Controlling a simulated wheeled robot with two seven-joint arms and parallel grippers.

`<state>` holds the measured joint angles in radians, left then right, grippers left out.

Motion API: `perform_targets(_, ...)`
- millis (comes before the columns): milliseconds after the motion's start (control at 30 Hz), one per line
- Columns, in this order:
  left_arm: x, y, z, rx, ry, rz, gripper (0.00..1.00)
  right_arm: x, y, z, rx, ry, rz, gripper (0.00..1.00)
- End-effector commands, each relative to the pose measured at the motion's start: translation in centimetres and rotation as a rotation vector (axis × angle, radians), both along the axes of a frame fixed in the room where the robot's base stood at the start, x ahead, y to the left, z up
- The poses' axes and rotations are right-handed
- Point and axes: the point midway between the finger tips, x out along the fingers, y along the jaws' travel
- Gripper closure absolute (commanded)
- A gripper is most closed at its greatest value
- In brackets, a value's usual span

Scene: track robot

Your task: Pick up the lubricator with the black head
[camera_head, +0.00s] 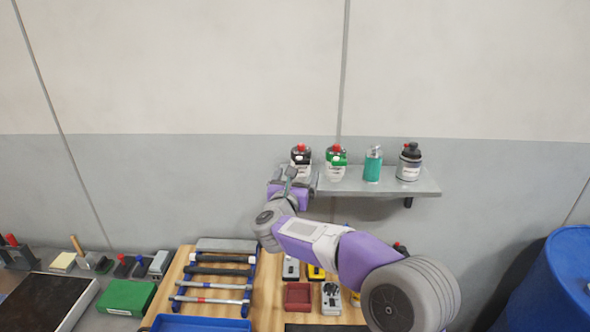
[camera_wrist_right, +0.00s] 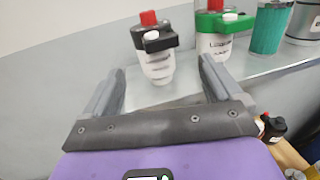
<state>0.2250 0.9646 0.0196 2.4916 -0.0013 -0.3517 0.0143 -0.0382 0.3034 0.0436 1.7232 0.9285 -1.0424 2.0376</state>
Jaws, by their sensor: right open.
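The lubricator with the black head (camera_head: 301,154) stands upright at the left end of a grey wall shelf. It has a red knob on top and a clear body, and my right gripper hides its lower part in the head view. In the right wrist view the lubricator (camera_wrist_right: 156,62) stands ahead of the fingers, its body roughly in line with the gap. My right gripper (camera_head: 290,178) is open and empty in front of the shelf's left end; its two fingers (camera_wrist_right: 160,82) show apart in the wrist view. My left gripper is not in view.
On the shelf (camera_head: 400,188), a lubricator with a green head (camera_head: 336,161) stands close on the right, then a teal bottle (camera_head: 373,165) and a dark-topped jar (camera_head: 409,162). Below is a workbench with a wooden board (camera_head: 265,290) and tools. A blue barrel (camera_head: 555,285) stands far right.

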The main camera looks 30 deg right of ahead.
Motion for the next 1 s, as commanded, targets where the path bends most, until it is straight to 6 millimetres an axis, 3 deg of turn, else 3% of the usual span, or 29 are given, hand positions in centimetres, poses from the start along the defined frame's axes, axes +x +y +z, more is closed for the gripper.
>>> perform_targets(100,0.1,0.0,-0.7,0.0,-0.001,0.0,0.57,0.3,-0.2,-0.8,-0.001,0.002,0.0,0.08)
perform_targets(700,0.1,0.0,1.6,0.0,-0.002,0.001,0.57,5.6,-4.7,-0.3,-0.001,0.002,0.0,0.08)
perform_targets(1000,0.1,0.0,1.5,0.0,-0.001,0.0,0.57,5.8,-4.9,-0.4,-0.001,0.002,0.001,0.11)
